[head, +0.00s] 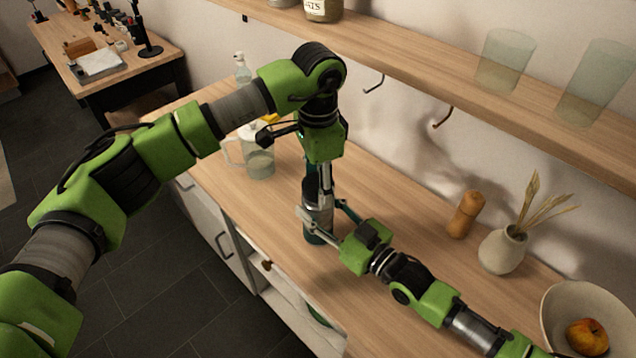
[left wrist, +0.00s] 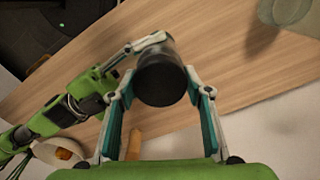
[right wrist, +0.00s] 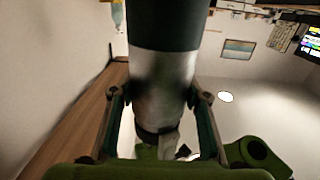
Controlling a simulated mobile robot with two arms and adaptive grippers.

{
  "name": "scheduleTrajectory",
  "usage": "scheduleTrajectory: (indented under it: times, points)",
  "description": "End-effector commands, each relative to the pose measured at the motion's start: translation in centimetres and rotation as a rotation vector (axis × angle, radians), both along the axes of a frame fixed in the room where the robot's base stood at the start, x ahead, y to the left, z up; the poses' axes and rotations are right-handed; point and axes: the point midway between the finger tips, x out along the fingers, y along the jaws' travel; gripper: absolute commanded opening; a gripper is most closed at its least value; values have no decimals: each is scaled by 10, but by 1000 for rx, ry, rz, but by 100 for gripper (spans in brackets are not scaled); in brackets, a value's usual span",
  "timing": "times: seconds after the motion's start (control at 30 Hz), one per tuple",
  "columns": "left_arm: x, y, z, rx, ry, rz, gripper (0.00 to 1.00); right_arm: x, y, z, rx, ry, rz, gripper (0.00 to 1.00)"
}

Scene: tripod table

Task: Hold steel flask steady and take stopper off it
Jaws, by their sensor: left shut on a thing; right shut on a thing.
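The steel flask (head: 316,232) is upright near the counter's front edge, with a dark teal lower part and a bare steel upper part (right wrist: 162,85). I cannot tell whether its base touches the wood. My right gripper (head: 325,215) is shut around the flask's side, one finger on each side in the right wrist view. My left gripper (head: 322,190) comes down from above and is shut on the dark stopper (left wrist: 162,82) at the flask's top. The stopper looks in line with the flask; any gap is hidden by the fingers.
A glass pitcher (head: 259,160) stands behind the flask to the left. A wooden mill (head: 466,214), a vase (head: 502,250) and a bowl (head: 560,300) with fruit stand to the right. A shelf (head: 420,68) with glasses runs above. Bare counter lies between flask and mill.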

Motion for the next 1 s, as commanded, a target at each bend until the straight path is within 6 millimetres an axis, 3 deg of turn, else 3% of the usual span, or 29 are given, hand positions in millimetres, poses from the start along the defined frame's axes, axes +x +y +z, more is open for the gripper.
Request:
scheduleTrajectory:
  times: [0.13,0.17,0.2,0.23,0.57,0.83,1.0]
  points:
    - [1,1,0,2,-2,-1,20,0,0,-1,0,1,1,0]
    - [1,1,0,2,-2,-1,48,-1,0,-1,0,1,1,0]
    - [1,1,0,2,-2,-1,58,-1,0,-1,0,1,1,0]
    - [1,1,0,2,-2,-1,62,-1,0,-1,0,1,1,0]
    - [0,0,1,0,-1,-3,62,-1,0,-1,0,3,1,0]
    - [1,-1,34,-2,-2,-4,62,-1,1,-1,0,3,1,0]
    - [0,0,45,0,0,-5,60,-1,1,-1,0,3,1,0]
